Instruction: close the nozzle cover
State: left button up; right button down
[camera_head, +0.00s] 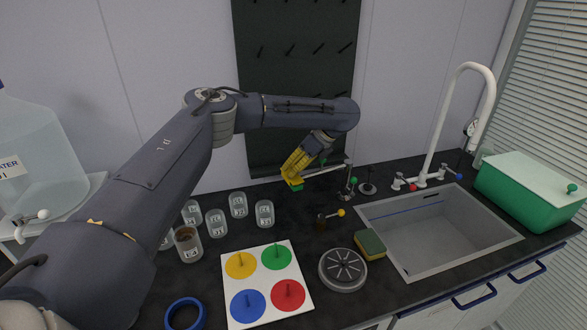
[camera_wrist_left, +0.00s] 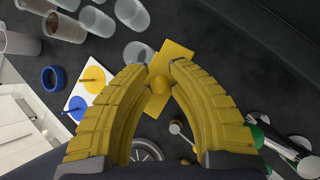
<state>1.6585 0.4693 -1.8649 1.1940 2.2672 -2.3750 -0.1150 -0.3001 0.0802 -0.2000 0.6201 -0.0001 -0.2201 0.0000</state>
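My left gripper (camera_head: 294,176), with yellow ribbed fingers, hangs over the back of the counter, left of the small metal pipe stand. A bit of green (camera_head: 296,187) shows just below the fingertips in the head view. I cannot tell which part is the nozzle cover or how it sits; the fingers hide much of it. My right gripper is not in view.
A metal pipe stand (camera_head: 350,178) is close right of my gripper. A small dark fitting with a yellow ball (camera_head: 341,212) stands in front. Glass jars (camera_head: 264,213), a white board (camera_head: 297,315), a round drain (camera_head: 343,270), a sponge (camera_head: 370,245) and the sink (camera_head: 435,240) surround it.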

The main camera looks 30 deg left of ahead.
pick_arm(q)
jog(key=o, duration=0.4)
jog(key=shift+o, duration=0.2)
jog(key=v, duration=1.2)
